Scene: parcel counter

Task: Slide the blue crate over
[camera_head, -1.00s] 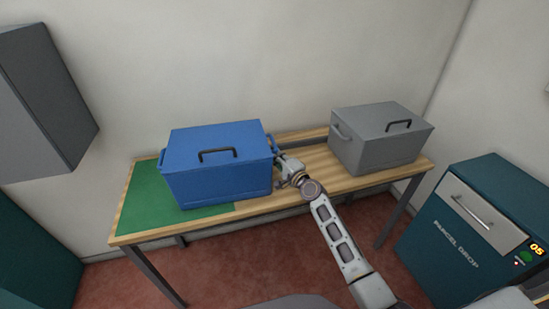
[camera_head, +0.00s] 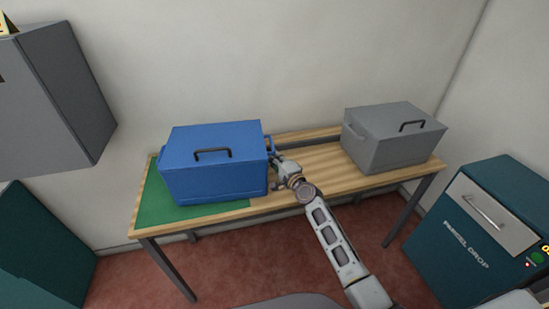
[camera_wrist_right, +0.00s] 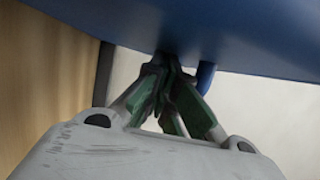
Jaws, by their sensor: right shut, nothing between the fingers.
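My left gripper is out of view.
A grey crate (camera_head: 390,150) stands at the table's right end. Bare wood (camera_head: 325,165) lies between the two crates. A teal parcel drop cabinet (camera_head: 460,250) stands right of the table. A grey wall box (camera_head: 60,95) hangs at left.

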